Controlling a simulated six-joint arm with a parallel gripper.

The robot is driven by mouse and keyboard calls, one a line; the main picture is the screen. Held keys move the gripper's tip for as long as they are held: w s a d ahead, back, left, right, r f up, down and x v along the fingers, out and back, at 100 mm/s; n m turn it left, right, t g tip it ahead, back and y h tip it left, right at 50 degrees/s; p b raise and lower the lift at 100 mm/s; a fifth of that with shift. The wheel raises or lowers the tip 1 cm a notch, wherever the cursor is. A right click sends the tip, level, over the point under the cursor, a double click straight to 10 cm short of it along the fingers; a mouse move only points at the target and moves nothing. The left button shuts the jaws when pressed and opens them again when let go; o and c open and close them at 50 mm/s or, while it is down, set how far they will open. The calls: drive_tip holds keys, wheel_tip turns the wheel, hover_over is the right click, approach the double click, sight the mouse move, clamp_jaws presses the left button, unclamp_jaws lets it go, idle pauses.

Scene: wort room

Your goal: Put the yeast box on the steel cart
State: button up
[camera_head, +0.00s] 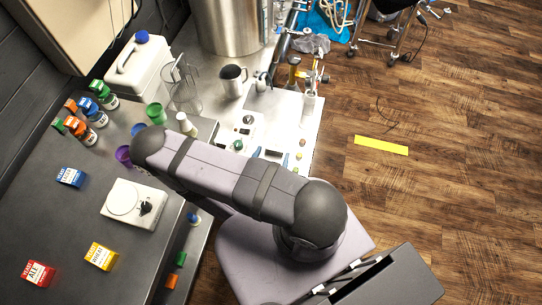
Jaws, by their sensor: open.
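Three small yeast boxes lie on the dark worktop in the head view: a blue one (70,177), a red one (38,272) with white lettering that seems to read "ALE", and a yellow one (101,256). I cannot tell which one the task means. What looks like the steel cart (391,43) is at the top right, cut off by the picture's edge; only its lower frame and casters show on the wood floor. My arm reaches left over the worktop. My gripper does not show; it is hidden behind the arm or out of frame.
A white scale (135,204) stands between the boxes. Several capped jars (95,112), a white jug (139,68), a glass beaker (181,88) and a steel mug (232,81) crowd the back. A yellow strip (381,145) lies on open floor at right.

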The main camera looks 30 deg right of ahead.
drive_tip(key=shift+s+a+r, duration=0.15)
drive_tip(key=shift+s+a, duration=0.05)
drive_tip(key=shift+s, duration=0.05)
idle(0.5)
